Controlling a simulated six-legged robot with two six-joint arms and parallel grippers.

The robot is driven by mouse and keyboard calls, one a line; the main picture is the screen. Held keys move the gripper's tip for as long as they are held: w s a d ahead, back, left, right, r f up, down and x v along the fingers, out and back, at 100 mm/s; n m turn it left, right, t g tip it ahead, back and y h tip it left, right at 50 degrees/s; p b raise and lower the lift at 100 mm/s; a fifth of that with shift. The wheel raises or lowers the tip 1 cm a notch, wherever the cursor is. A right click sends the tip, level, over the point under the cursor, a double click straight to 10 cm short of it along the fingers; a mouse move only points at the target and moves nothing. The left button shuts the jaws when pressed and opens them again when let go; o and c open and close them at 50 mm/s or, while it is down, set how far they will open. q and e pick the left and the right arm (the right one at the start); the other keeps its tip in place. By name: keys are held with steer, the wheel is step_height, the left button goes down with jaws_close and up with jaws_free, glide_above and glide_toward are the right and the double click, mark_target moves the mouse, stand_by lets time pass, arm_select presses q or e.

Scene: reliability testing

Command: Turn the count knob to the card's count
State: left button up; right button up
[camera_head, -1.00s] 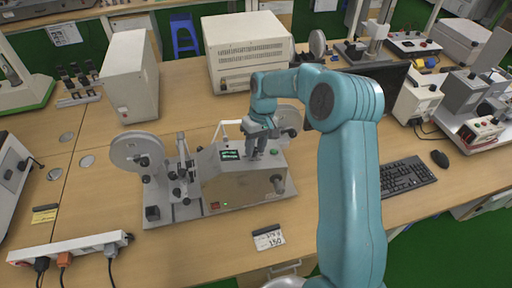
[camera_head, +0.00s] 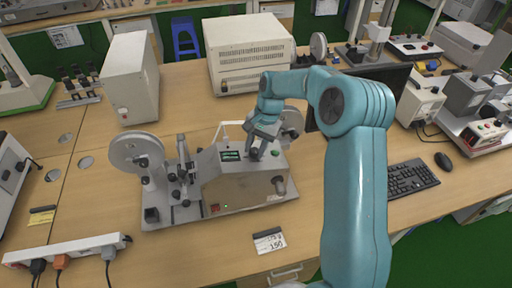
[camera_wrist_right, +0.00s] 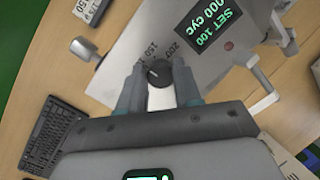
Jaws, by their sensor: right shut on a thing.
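The grey tester (camera_head: 235,185) with reels stands on the wooden bench. Its black count knob (camera_wrist_right: 158,72) has a pale pointer line and sits between my right gripper's fingers in the wrist view. Printed marks 150 and 200 show beside the knob. The green display (camera_wrist_right: 207,22) reads SET 100 and 000 cyc; it also shows in the head view (camera_head: 230,155). The card (camera_head: 269,240) lies on the bench in front of the tester and reads 150. My right gripper (camera_head: 256,153) is shut on the knob on the tester's top, partly hiding it. My left gripper is not in view.
A keyboard (camera_head: 412,177) and mouse (camera_head: 443,161) lie right of my right arm. A power strip (camera_head: 68,248) lies at the front left. Big beige boxes (camera_head: 248,55) stand behind the tester.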

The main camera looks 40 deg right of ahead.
steer(key=m, duration=0.5)
steer(key=shift+d+t, duration=0.1)
steer(key=shift+t, duration=0.2)
steer(key=shift+f+m, duration=0.1)
steer(key=shift+m, duration=0.2)
steer(key=o, duration=0.8)
steer(key=shift+o, duration=1.2)
steer(key=shift+w+d+f, duration=0.1)
steer(key=shift+d, duration=0.1)
steer(key=shift+a, duration=0.15)
steer(key=shift+r, duration=0.4)
steer(key=b+v, duration=0.1)
steer(key=v, duration=1.4)
steer(key=shift+d+r, duration=0.25)
